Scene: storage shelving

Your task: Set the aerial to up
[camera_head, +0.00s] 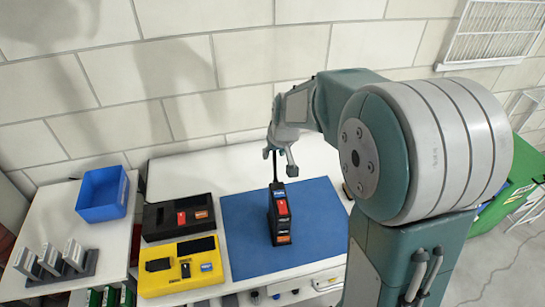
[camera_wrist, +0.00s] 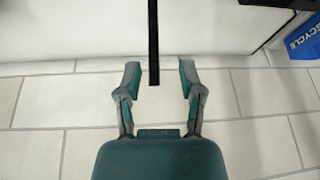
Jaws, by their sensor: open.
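A black radio with a red front panel (camera_head: 282,209) stands upright on the blue mat (camera_head: 245,240). Its aerial (camera_head: 275,168) is a thin black rod that rises from the radio's top and looks upright. My gripper (camera_head: 281,158) is above the radio, at the aerial's upper part. In the wrist view the aerial (camera_wrist: 153,45) comes in from the top edge, and its end lies between the two spread fingers of my gripper (camera_wrist: 158,80). There is a visible gap on both sides, and neither finger touches it. The radio's body is mostly out of the wrist view.
A black case (camera_head: 177,216) and a yellow case (camera_head: 160,283) lie left of the mat. A blue bin (camera_head: 103,194) stands on the left table, with grey parts in a rack (camera_head: 52,263) before it. A block wall (camera_head: 190,105) is close behind my gripper.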

